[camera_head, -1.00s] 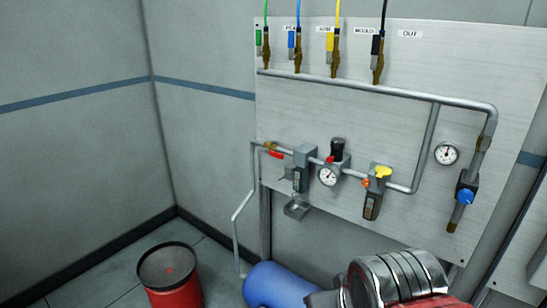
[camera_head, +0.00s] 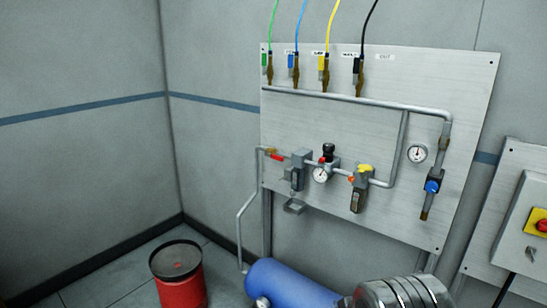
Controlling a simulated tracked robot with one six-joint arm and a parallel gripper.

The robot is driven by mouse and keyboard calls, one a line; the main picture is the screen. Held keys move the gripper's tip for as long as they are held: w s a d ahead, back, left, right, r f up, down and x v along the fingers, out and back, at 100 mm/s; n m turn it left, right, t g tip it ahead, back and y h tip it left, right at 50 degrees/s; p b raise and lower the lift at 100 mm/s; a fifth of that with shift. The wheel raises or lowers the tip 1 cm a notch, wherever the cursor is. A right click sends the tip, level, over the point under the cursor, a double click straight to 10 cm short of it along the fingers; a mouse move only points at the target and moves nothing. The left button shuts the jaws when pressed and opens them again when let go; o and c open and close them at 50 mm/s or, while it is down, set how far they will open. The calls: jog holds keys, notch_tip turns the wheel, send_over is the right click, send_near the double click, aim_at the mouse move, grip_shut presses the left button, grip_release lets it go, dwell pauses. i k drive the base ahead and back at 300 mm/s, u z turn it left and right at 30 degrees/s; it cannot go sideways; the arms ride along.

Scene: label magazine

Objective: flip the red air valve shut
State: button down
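The red air valve (camera_head: 277,156) has a small red lever with a brass body at its left. It sits on the pipe at the left side of the metal panel (camera_head: 460,100), upstream of a grey block (camera_head: 299,169). The lever appears to lie roughly along the pipe. My gripper is not in view, so its state and distance from the valve do not show.
A blue tank (camera_head: 285,283) lies below the panel, with a shiny ribbed metal part (camera_head: 400,293) at its right; I cannot tell whether that part is mine. A red drum (camera_head: 181,290) stands left. A box with a red knob (camera_head: 541,226) is at right.

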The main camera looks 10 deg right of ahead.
aim_at(274, 156)
jog(key=u, duration=0.25)
jog(key=i, duration=0.6)
jog(key=u, duration=1.1)
jog(key=i, duration=1.4)
jog(key=z, duration=0.55)
jog(key=i, duration=0.9)
jog(key=z, duration=0.45)
